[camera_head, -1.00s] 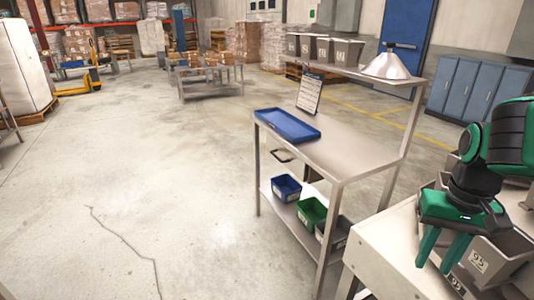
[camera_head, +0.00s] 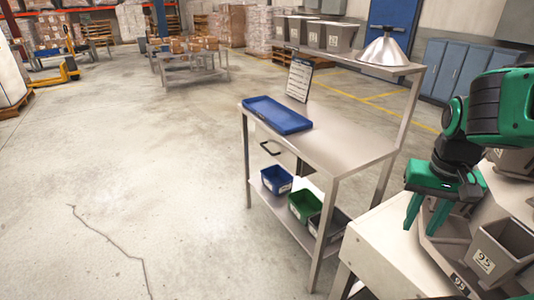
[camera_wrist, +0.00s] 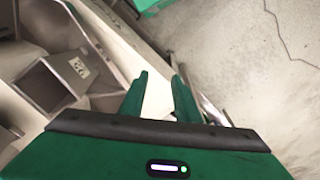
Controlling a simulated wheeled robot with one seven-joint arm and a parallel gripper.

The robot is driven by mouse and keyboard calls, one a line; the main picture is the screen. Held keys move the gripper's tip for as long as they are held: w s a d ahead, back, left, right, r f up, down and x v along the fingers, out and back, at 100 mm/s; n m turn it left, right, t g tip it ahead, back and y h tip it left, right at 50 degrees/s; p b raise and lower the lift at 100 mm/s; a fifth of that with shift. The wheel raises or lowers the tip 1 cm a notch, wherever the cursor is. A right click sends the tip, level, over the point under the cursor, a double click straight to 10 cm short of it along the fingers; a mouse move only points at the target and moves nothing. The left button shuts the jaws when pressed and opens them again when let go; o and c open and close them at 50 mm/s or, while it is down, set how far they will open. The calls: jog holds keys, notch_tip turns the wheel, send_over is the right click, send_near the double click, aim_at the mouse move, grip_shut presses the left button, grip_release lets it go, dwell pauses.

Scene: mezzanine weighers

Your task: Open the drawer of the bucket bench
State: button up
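A steel bench (camera_head: 345,150) stands in the middle of the head view, with grey buckets (camera_head: 337,36) on its raised shelf. A dark bar handle (camera_head: 270,149) shows under its top at the left side; the drawer front is seen at a steep angle and looks shut. My gripper (camera_head: 424,220) is at the right of the head view, fingers pointing down and apart, with nothing between them. It is well to the right of the handle, above a pale worktop with more grey buckets. In the wrist view my gripper (camera_wrist: 160,98) is also open and empty.
A pale worktop (camera_head: 380,245) and grey buckets (camera_head: 497,250) are near my arm. Floor left of the bench is clear.

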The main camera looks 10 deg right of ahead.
jog(key=w+d+f+m+t+h, duration=0.1)
jog(key=w+m+t+h, duration=0.15)
jog(key=w, duration=1.55)
jog(key=m+t+y, duration=0.3)
jog(key=m+t, duration=0.2)
jog(key=t, duration=0.3)
send_near(268, 152)
jog(key=s+d+r, duration=0.6)
jog(key=s, duration=0.4)
jog(key=w+a+f+m+t, duration=0.4)
jog(key=w+a+f+m, duration=0.2)
jog(key=w+f+m, duration=0.4)
jog(key=shift+t, duration=0.25)
jog(key=x, duration=1)
jog(key=shift+w, duration=0.4)
jog(key=shift+c, duration=0.6)
grip_shut()
